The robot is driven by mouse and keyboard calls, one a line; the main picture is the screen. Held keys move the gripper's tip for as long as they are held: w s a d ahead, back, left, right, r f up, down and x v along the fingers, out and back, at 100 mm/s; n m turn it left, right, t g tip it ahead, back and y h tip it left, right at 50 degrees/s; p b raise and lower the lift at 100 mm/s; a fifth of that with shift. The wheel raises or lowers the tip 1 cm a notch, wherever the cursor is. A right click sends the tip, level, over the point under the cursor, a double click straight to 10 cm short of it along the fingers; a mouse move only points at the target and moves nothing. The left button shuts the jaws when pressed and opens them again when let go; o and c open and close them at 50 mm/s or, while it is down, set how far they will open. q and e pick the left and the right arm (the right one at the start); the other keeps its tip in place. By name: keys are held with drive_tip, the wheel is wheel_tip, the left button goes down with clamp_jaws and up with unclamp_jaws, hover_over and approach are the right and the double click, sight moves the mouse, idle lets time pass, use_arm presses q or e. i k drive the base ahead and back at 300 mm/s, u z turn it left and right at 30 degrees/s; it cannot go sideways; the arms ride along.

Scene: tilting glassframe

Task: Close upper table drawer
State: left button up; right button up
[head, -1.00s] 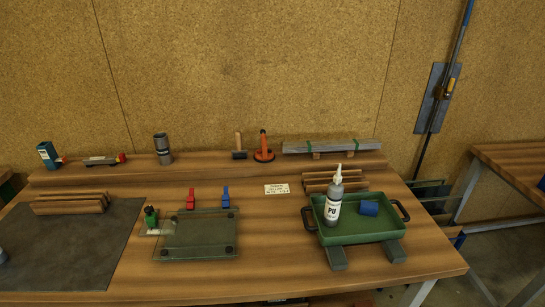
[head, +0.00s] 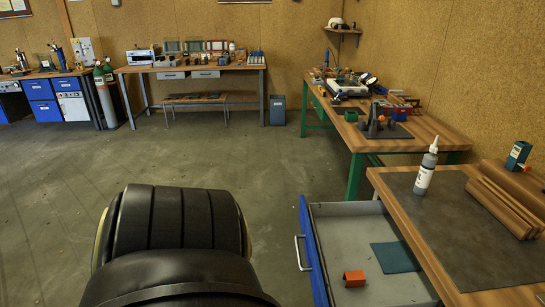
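A drawer (head: 370,212) with a pale grey inside is pulled out from the left side of the wooden table (head: 405,205) at right. Its blue front panel (head: 313,255) carries a light bar handle (head: 301,253) facing left. Inside lie an orange block-like piece (head: 354,278) and a flat teal sheet (head: 396,257). No second drawer below it can be seen. A large black part of my own arm fills the lower middle, left of the drawer and apart from its front in the picture. Neither gripper is in view.
Open floor (head: 250,160) lies left of the drawer. Other benches stand along the far wall.

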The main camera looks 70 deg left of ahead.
sight(337, 237)
drive_tip(key=u, duration=0.9)
drive_tip(key=k, duration=0.1)
drive_tip(key=u, duration=1.05)
drive_tip(key=i, duration=0.3)
